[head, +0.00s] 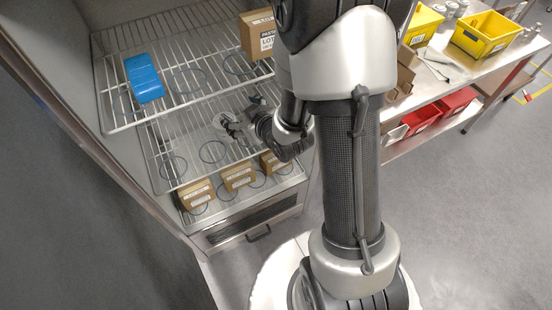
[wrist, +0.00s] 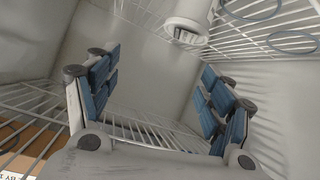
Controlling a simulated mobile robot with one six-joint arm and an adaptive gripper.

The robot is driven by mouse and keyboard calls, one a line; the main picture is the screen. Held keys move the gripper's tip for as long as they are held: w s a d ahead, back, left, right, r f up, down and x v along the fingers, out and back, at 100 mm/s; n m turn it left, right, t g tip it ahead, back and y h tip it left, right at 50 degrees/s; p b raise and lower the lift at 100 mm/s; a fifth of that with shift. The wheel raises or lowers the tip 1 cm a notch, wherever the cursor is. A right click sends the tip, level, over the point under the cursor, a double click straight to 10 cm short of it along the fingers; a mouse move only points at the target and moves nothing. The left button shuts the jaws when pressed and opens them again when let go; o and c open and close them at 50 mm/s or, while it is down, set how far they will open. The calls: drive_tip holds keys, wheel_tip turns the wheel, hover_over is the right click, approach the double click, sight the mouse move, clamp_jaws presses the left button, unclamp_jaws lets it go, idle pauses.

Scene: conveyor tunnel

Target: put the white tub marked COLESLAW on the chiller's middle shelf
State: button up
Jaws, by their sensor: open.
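My gripper (head: 240,122) reaches into the chiller (head: 75,95) over the middle wire shelf (head: 160,150). In the wrist view my gripper (wrist: 160,72) is open, its blue-padded fingers apart with nothing between them. A white round tub (wrist: 187,27) is beyond the fingertips at the top of the wrist view, against wire shelf rods and clear of both fingers. Its marking cannot be read, and its top is partly cut off. In the head view a small whitish shape shows beside my gripper, but I cannot tell whether it is the tub.
A blue container (head: 145,78) and a cardboard box (head: 258,35) are on the top shelf. Several brown boxes (head: 238,176) stand low in the chiller. Dark rings mark the shelves. A bench with a yellow bin (head: 487,35) and red bins (head: 422,119) stands at right.

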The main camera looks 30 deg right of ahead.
drive_tip(key=s+r+m+g+h, duration=0.2)
drive_tip(key=s+r+g, duration=0.2)
drive_tip(key=s+r, duration=0.7)
drive_tip(key=s+a+r+g, duration=0.1)
drive_tip(key=s+a+r, duration=0.1)
drive_tip(key=s, duration=0.6)
drive_tip(key=s+a+r+m+g, duration=0.1)
drive_tip(key=s+r+g, duration=0.1)
drive_tip(key=s, duration=0.7)
drive_tip(key=shift+a+r+m+y, duration=0.3)
drive_tip(key=shift+a+r+y, duration=0.1)
drive_tip(key=shift+r, duration=0.4)
drive_tip(key=shift+c, duration=0.5)
